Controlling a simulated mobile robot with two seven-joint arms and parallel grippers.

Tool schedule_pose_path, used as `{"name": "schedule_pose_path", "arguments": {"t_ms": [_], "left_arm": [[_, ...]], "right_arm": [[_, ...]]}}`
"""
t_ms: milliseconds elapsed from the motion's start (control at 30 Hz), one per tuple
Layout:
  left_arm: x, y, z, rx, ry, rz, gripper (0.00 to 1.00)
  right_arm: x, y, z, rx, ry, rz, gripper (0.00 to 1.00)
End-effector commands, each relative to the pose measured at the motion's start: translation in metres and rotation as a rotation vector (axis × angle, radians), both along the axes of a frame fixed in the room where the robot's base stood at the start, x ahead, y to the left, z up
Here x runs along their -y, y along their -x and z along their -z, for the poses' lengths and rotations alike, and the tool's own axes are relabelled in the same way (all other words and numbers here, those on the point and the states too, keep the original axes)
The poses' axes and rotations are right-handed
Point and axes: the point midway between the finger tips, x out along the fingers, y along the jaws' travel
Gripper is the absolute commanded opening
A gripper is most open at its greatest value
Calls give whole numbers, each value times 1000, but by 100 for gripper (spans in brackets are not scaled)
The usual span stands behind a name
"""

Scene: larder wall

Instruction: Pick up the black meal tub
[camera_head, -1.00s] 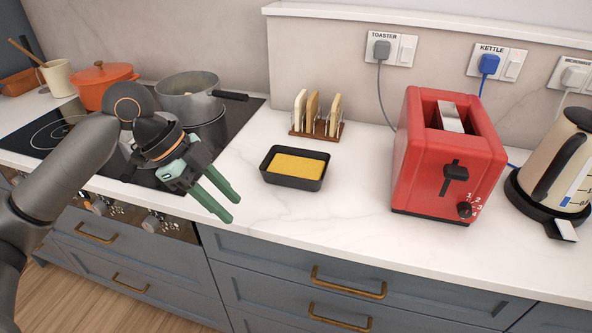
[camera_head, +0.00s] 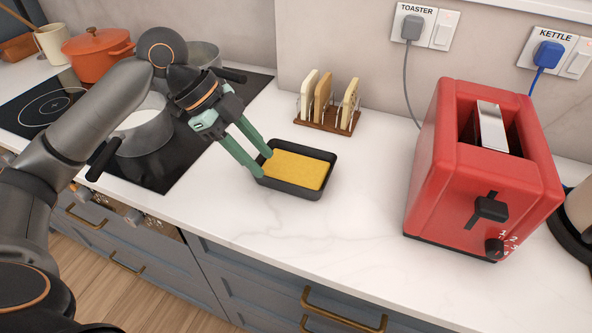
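The black meal tub (camera_head: 291,191) is a shallow rectangular tray with a flat yellow filling (camera_head: 296,169). It stands upright on the white worktop, left of the red toaster. My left gripper (camera_head: 264,164) reaches in from the left, with its two green fingers pointing down and to the right. The fingers are apart, and their tips are at the tub's left rim. I cannot tell whether they touch it or exactly how they straddle the wall. My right gripper is not in view.
A toast rack (camera_head: 328,118) with bread slices stands behind the tub. The red toaster (camera_head: 470,190) stands to the right. A hob with a grey pan (camera_head: 148,132) and an orange pot (camera_head: 97,52) is to the left. The worktop in front of the tub is clear.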

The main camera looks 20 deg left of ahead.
Motion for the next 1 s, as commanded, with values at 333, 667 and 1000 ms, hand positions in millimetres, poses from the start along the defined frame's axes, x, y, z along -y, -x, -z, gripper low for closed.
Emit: {"name": "schedule_pose_path", "arguments": {"t_ms": [333,667,1000], "left_arm": [[18,-6,31,-1,0,1,40],[37,-14,65,1,0,0,40],[38,-14,65,2,-1,-1,28]], "right_arm": [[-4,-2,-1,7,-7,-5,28],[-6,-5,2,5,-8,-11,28],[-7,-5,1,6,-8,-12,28]]}}
